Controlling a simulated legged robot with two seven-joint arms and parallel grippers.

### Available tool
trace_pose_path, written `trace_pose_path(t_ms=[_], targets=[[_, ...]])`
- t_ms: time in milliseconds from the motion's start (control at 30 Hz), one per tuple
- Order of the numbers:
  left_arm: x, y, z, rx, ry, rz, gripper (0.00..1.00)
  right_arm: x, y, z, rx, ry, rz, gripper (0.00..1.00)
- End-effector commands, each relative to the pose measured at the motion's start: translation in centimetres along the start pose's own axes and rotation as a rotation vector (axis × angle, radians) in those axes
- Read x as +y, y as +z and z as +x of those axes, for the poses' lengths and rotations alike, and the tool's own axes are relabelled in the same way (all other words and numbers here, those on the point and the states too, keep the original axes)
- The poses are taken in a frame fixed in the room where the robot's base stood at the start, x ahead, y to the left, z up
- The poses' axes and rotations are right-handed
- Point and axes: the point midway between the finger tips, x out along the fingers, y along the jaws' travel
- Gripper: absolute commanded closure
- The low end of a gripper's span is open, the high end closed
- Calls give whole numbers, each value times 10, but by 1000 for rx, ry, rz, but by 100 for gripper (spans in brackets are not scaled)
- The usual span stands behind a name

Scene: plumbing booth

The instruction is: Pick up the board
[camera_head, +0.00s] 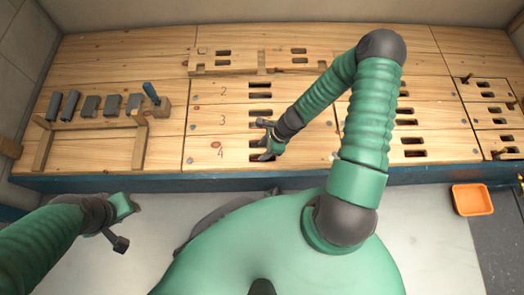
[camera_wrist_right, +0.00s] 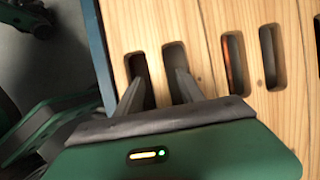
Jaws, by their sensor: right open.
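A wooden board (camera_head: 205,130) lies in the middle of the bench, marked 2, 3 and 4, with a pair of dark slots beside each number. My right gripper (camera_head: 267,150) is over the slots next to the 4, near the board's front edge. In the right wrist view the right gripper (camera_wrist_right: 161,80) is open, its two fingers apart. Each fingertip is over or in one of two neighbouring slots; how deep I cannot tell. My left gripper (camera_head: 118,220) is low at the left, in front of the bench, away from the board.
More slotted panels (camera_head: 430,125) lie to the right. An orange tray (camera_head: 472,199) is on the floor at the right. A dark blue bench edge (camera_head: 80,184) runs along the front.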

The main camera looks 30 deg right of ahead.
Motion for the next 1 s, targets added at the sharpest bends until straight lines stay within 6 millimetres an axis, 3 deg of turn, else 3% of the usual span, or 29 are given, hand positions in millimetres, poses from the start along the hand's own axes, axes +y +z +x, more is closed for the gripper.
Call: trace_pose_path(t_ms=[567, 900, 1000], targets=[[0, 0, 1, 0, 0, 0, 64, 0, -2, 4, 0, 0, 1, 55], [0, 0, 1, 0, 0, 0, 64, 0, -2, 4, 0, 0, 0, 99], [0, 0, 1, 0, 0, 0, 64, 0, -2, 4, 0, 0, 0, 100]])
